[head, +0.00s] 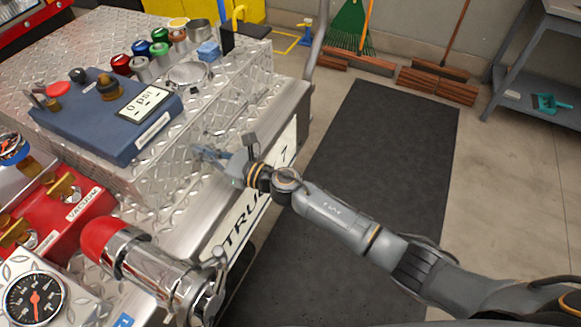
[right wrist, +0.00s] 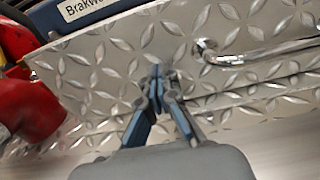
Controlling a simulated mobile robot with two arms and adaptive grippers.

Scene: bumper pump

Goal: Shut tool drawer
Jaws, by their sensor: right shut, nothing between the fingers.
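The tool drawer appears to be in the diamond-plate metal front (head: 155,180) below the blue gauge box. In the right wrist view, this patterned front (right wrist: 120,50) fills much of the picture, with a bent chrome handle (right wrist: 250,55) to the right of the fingers. My right gripper (head: 203,154) is shut and empty, its fingertips close to the metal front. In the right wrist view, the fingers (right wrist: 160,82) point at the plate, left of the handle; I cannot tell whether they touch it. The drawer's opening is not clearly visible. My left gripper is not in view.
The blue gauge box (head: 85,130) sits on the plate above. Several coloured caps (head: 140,47) stand behind it. A red and chrome nozzle (head: 125,250) and a red vacuum panel (head: 75,220) stand at the lower left. A dark mat (head: 390,150) lies clear on the floor.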

